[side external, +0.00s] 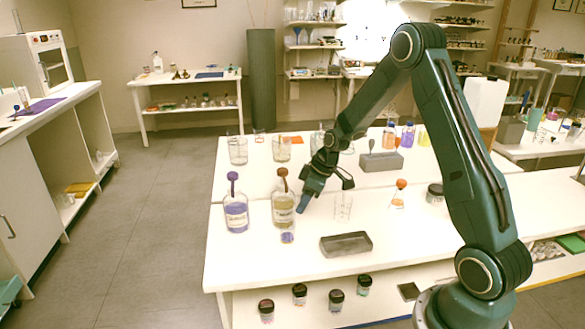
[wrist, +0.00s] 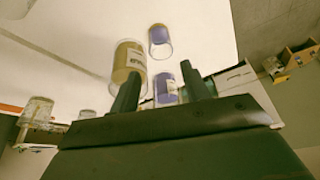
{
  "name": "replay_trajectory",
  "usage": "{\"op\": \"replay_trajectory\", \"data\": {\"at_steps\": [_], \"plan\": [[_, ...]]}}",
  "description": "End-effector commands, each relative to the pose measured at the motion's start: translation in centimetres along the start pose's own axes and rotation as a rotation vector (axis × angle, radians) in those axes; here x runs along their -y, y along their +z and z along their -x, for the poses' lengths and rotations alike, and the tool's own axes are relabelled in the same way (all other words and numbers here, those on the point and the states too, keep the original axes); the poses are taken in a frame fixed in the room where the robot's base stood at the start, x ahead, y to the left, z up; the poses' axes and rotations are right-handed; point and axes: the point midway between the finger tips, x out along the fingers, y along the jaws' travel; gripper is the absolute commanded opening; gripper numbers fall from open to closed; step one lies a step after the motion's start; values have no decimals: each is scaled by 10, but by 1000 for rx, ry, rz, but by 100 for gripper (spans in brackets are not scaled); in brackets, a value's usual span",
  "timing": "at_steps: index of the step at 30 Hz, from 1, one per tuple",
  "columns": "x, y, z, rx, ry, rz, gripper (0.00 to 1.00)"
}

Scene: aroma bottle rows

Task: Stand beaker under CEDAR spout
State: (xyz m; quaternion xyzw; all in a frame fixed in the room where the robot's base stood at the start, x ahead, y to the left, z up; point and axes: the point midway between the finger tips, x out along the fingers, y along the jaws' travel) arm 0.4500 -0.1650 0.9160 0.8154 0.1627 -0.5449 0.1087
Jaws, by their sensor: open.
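Two upright glass bottles stand on the front table, one with purple liquid (side external: 236,214) and one with yellow-amber liquid (side external: 283,212). Their labels are too small to read, so I cannot tell which is CEDAR. A short glass vessel with purple contents (side external: 287,237) stands just in front of the amber bottle; it also shows in the wrist view (wrist: 160,40). A clear glass vessel (side external: 343,207) stands to the right. My gripper (side external: 323,193) is open and empty, right of the amber bottle. In the wrist view, the amber bottle (wrist: 129,58) is beside the left finger.
A grey tray (side external: 346,245) lies front right of the bottles. A flask with an orange top (side external: 399,193) and a dark-lidded jar (side external: 435,194) are farther right. Clear glass jars (side external: 238,151) and a grey block (side external: 381,162) stand behind. The table's front left is clear.

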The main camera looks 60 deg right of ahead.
Motion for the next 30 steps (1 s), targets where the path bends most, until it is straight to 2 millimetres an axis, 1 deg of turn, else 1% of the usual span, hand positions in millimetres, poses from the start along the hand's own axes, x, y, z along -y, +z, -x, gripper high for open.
{"op": "replay_trajectory", "data": {"at_steps": [6, 8, 11, 14, 17, 21, 26, 30], "plan": [[2, -2, 3, 1, 2, 0, 46], [4, -4, 8, 1, 4, 0, 46], [11, -9, 19, 3, 11, -3, 46], [22, -15, 36, 7, 20, -10, 46], [36, -22, 58, 10, 32, -17, 46], [60, -29, 91, 13, 54, -36, 46], [89, -32, 127, 15, 76, -63, 46], [114, -29, 156, 11, 96, -89, 46]]}}
